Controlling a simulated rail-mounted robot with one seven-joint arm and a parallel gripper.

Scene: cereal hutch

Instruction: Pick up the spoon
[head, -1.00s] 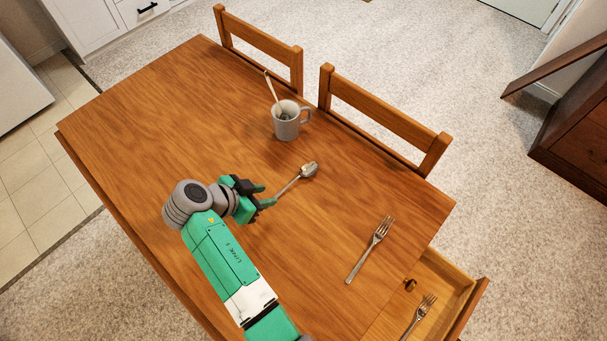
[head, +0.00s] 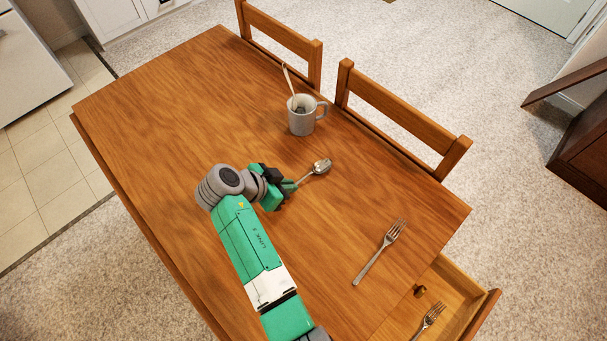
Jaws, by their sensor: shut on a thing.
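A silver spoon (head: 320,167) shows near the middle of the wooden table (head: 190,105), its bowl pointing to the upper right. My green and black gripper (head: 291,186) is at the handle end of the spoon and shut on it. The fingers hide the end of the handle. I cannot tell whether the spoon touches the table or is slightly above it.
A grey mug (head: 302,121) with a utensil standing in it is behind the spoon. A fork (head: 381,250) lies to the right. An open drawer (head: 462,312) at the lower right holds another fork (head: 429,318). Two chairs (head: 400,112) line the far edge. The table's left part is clear.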

